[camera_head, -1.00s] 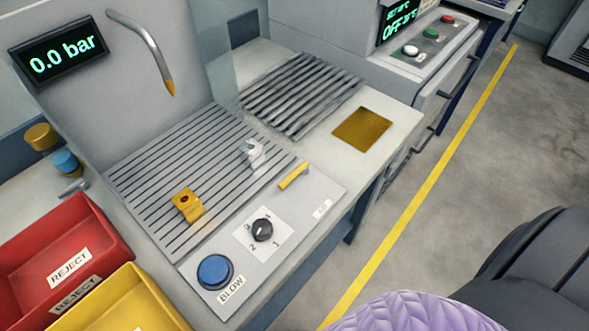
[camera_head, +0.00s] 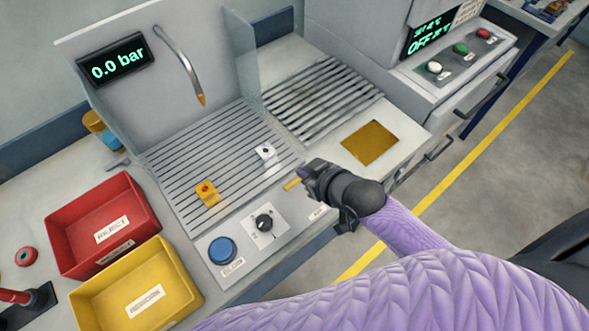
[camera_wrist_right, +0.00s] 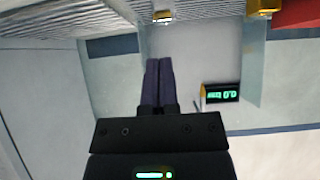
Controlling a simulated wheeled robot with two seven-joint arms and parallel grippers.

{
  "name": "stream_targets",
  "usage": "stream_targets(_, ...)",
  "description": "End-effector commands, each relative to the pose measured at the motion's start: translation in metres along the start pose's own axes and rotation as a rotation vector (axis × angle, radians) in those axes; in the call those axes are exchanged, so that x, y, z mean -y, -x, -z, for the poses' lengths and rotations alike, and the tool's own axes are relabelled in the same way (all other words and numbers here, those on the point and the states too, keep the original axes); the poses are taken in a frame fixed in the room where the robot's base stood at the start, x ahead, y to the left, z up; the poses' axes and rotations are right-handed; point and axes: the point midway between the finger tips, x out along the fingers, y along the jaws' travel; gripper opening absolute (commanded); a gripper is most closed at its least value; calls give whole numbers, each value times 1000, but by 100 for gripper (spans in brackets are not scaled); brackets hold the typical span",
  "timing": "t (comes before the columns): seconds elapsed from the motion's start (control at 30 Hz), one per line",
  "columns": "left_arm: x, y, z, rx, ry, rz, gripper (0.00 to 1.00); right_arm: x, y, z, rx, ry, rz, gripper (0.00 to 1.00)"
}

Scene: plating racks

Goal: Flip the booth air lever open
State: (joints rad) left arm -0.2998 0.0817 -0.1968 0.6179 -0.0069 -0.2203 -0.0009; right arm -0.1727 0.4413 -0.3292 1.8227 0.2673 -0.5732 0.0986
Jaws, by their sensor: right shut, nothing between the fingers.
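The yellow booth air lever (camera_head: 292,184) lies on the front panel of the grooved booth bench, right of the dial, and part of it is hidden by my right gripper. My right gripper (camera_head: 306,174) is at the lever's right end, its fingers shut and empty; I cannot tell whether they touch it. In the right wrist view the two dark fingers (camera_wrist_right: 158,75) are pressed together, and the lever does not show. The pressure display (camera_head: 117,62) reads 0.0 bar, and it also shows upside down in the wrist view (camera_wrist_right: 221,95). My left gripper is not in view.
A dial (camera_head: 264,222) and a blue BLOW button (camera_head: 222,250) sit left of the lever. A yellow block (camera_head: 206,193) and a white piece (camera_head: 265,151) stand on the slats. Red (camera_head: 72,232) and yellow (camera_head: 112,309) bins are at left.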

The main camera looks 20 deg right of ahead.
Motion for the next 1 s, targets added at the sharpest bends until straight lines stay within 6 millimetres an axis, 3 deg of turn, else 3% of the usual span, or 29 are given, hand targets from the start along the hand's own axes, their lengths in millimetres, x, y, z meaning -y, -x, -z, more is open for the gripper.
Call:
stream_targets(0.37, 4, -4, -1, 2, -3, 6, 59, 0, -7, 0, -6, 0, 1, 0)
stream_targets(0.83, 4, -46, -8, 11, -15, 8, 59, 0, -106, -2, -4, 1, 1, 0)
stream_targets(1.0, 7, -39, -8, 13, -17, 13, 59, 0, -92, -26, -1, 1, 0, 0)
